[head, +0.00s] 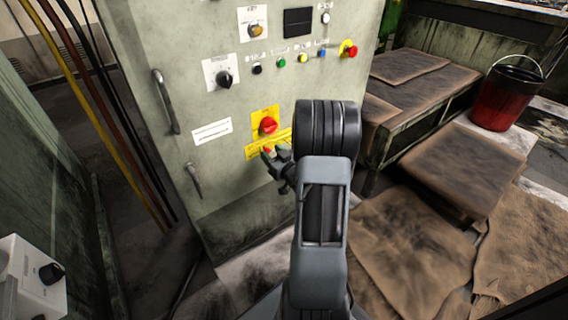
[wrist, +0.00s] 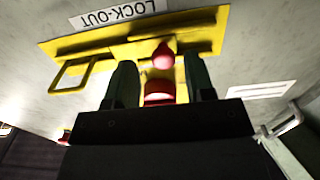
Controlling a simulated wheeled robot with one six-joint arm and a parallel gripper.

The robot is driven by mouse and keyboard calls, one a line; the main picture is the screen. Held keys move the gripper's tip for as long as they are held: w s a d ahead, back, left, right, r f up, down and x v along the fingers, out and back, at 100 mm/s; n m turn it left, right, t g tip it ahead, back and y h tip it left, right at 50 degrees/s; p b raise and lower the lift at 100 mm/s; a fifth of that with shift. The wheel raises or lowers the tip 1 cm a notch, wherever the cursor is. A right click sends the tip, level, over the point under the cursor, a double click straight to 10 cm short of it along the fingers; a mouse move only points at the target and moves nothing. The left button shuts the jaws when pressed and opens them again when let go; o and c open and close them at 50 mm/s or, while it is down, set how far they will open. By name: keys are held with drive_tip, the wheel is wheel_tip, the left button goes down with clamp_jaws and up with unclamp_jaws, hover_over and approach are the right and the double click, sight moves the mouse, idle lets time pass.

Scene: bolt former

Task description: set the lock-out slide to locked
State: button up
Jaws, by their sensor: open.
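The lock-out slide is a yellow bar (head: 253,151) with a small red knob, low on the grey-green cabinet front. The wrist view shows it inverted: the red knob (wrist: 162,57), the yellow bar and a white LOCK-OUT label (wrist: 112,14). A yellow loop (wrist: 72,76) sits at the bar's left end there. My gripper (head: 274,160) is open in front of the bar. In the wrist view its fingertips (wrist: 160,64) lie either side of the red knob, with gaps; contact is not visible.
The cabinet (head: 222,185) carries a black selector (head: 224,79), several buttons, a red emergency button (head: 349,50) and two handles at left. A bench (head: 400,95) and a red bucket (head: 503,98) stand at right. Brown sheets cover the floor at right.

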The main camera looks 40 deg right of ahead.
drive_tip(key=s+p, duration=0.5)
drive_tip(key=s, duration=0.7)
drive_tip(key=shift+s+a+p, duration=0.3)
drive_tip(key=shift+s+a, duration=0.05)
drive_tip(key=shift+s, duration=0.05)
